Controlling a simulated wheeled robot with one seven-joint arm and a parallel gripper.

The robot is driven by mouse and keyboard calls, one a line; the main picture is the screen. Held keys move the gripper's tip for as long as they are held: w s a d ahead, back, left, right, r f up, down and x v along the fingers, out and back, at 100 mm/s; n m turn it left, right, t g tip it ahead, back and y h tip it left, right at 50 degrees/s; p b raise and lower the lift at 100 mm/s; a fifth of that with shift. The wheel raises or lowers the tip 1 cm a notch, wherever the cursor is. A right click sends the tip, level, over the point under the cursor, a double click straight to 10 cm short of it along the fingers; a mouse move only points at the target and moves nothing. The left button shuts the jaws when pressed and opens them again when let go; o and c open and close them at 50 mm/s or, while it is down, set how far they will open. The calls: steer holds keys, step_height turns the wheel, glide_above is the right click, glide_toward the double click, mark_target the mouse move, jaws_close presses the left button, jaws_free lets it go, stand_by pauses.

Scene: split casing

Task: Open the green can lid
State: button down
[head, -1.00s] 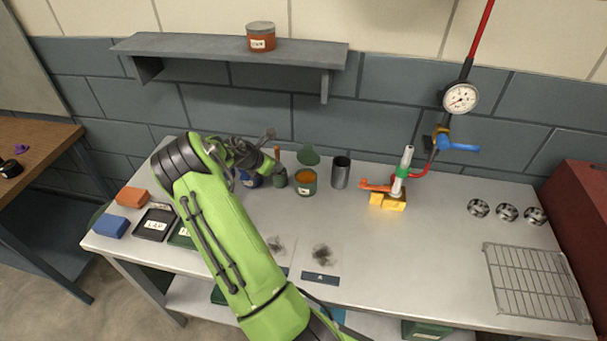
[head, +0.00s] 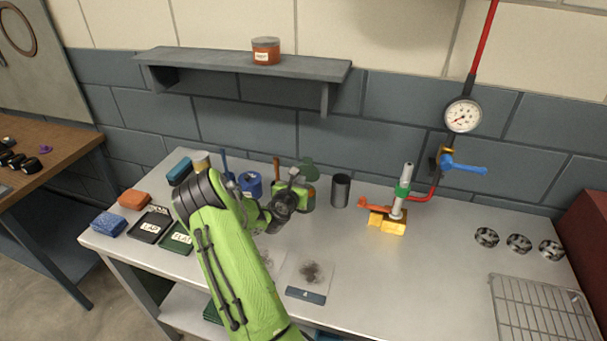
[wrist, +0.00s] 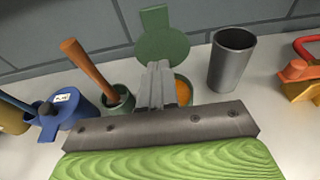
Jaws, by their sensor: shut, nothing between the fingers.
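The green can (wrist: 185,90) stands on the bench with orange contents showing at its mouth. Its round green lid (wrist: 163,44) stands raised at the back of the can, with a tab pointing up; the head view also shows the lid (head: 310,169) up. My gripper (wrist: 159,68) is shut and empty. In the wrist view its fingers overlap the lid's lower part and the left of the can's mouth; whether they touch cannot be told.
Left of the can are a small green pot with a wooden handle (wrist: 88,64) and a blue pot (head: 249,184). A grey metal cup (head: 340,190) stands close on the right, then an orange-and-yellow fixture (head: 387,221).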

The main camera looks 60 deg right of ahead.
mark_target(306, 167)
steer(key=shift+w+d+r, duration=0.1)
steer(key=shift+w+d, duration=0.05)
steer(key=shift+d, duration=0.8)
steer(key=shift+w+d, duration=0.15)
steer(key=shift+d, duration=0.8)
steer(key=shift+r+p, duration=0.1)
steer(key=shift+p, duration=0.2)
steer(key=p, duration=0.2)
steer(key=shift+d+r+y+p, duration=0.2)
steer(key=shift+r+y+p, duration=0.1)
steer(key=shift+r+p, duration=0.1)
steer(key=p, duration=0.3)
steer(key=shift+d+r+y, duration=0.3)
steer(key=shift+y, duration=0.1)
steer(key=shift+w+d+y+p, duration=0.1)
steer(key=shift+d+y+p, duration=0.3)
steer(key=shift+p, duration=0.65)
steer(key=shift+w+d+f, duration=0.1)
steer(key=shift+d+f, duration=0.15)
steer(key=shift+f, duration=0.05)
